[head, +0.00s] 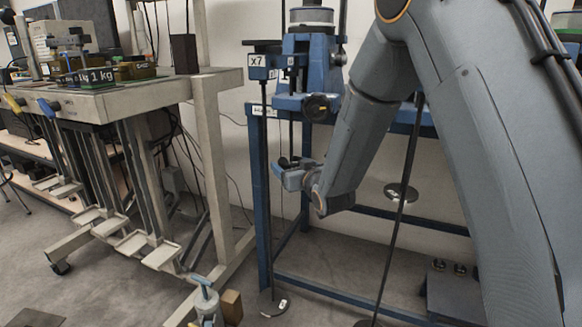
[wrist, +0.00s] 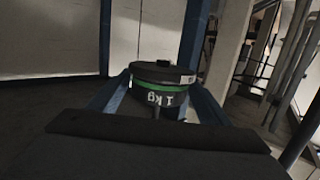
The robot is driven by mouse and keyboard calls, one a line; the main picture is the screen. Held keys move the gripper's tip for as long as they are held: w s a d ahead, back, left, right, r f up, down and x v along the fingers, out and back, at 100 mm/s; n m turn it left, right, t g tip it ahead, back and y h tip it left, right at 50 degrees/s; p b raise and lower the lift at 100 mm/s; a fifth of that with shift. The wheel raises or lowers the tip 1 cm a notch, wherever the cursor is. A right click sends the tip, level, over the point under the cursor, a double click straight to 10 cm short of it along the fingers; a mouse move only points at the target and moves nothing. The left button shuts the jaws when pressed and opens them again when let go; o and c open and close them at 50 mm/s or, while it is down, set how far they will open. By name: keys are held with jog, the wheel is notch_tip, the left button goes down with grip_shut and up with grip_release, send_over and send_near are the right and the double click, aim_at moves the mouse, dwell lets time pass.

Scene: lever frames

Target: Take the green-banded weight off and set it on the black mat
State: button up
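The green-banded weight (wrist: 157,88) is a dark, squat cylinder with a green band and "1 kg" in white; it fills the space between my fingers in the wrist view. My gripper (head: 284,170) is in front of the blue frame in the head view. Its blue fingers (wrist: 158,98) lie along both sides of the weight and appear to touch it. A small dark part of the weight (head: 287,162) shows between them. I see no support under it. I cannot make out the black mat with certainty.
The blue lever frame (head: 262,190) marked "x7" stands beside my arm. Its thin rod hangs to a disc (head: 272,303) near the floor. A pale bench (head: 140,97) at left carries dark items labelled "1 kg" (head: 100,76), with lever pans below. Another disc (head: 400,192) hangs at right.

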jog(key=c, duration=1.4)
jog(key=shift+r, duration=0.15)
jog(key=shift+r+p, duration=0.35)
jog(key=shift+s, duration=0.1)
jog(key=f+p+v, duration=0.1)
jog(key=p+v, duration=0.1)
jog(key=v, duration=0.5)
dwell(0.7)
dwell(0.4)
